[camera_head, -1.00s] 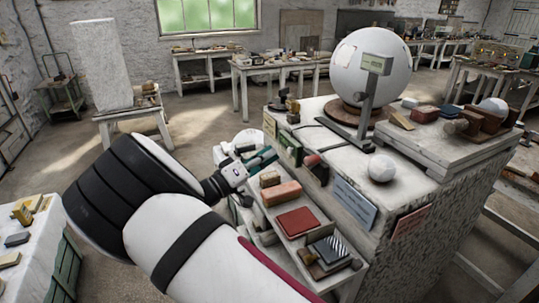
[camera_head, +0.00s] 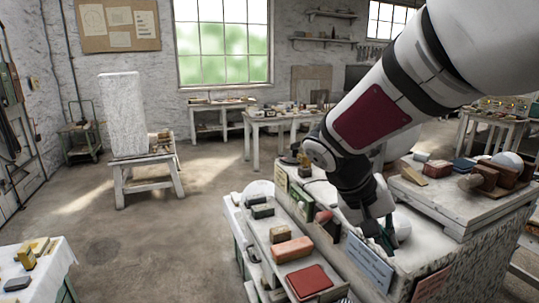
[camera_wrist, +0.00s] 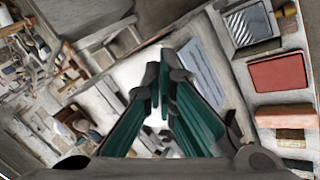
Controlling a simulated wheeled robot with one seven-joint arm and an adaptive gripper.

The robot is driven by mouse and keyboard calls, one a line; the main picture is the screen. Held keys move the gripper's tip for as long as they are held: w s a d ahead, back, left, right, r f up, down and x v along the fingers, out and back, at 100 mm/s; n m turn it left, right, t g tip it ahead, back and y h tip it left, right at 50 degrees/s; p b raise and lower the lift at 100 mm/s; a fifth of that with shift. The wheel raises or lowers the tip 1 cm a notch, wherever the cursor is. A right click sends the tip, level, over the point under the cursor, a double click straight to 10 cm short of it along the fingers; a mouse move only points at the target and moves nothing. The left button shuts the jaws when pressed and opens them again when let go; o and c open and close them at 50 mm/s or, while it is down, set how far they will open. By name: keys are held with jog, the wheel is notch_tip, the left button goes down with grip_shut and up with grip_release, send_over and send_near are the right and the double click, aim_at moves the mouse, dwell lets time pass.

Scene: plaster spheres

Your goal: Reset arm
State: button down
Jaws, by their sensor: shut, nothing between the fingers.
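My gripper (camera_head: 384,240) hangs at the end of my folded arm, over the front of the white block bench (camera_head: 455,262). Its green-lined fingers are shut and empty, and they fill the middle of the wrist view (camera_wrist: 163,72). A small white plaster sphere (camera_head: 403,228) shows partly behind the fingers on the bench top. I cannot tell whether the fingers touch it. The large plaster sphere behind my arm is mostly hidden.
Left of the gripper, stepped shelves carry an orange-brown block (camera_head: 292,249), a red block (camera_head: 309,281) and small boxes. A pale blue card (camera_head: 370,264) leans at the bench front. A tall plaster block (camera_head: 126,114) stands at the left. Open floor lies between.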

jog(key=s+a+r+n+t+y, duration=0.1)
jog(key=s+r+t+y, duration=0.1)
jog(key=s, duration=0.6)
jog(key=s+a+r+n+t+y, duration=0.1)
jog(key=s+a+r+t+y, duration=0.1)
jog(key=s, duration=0.7)
notch_tip(320, 180, up, 2)
jog(key=t+y, duration=0.1)
jog(key=y, duration=0.1)
jog(key=shift+a+n+y, duration=0.3)
jog(key=shift+y, duration=0.1)
jog(key=c, duration=2.3)
grip_release()
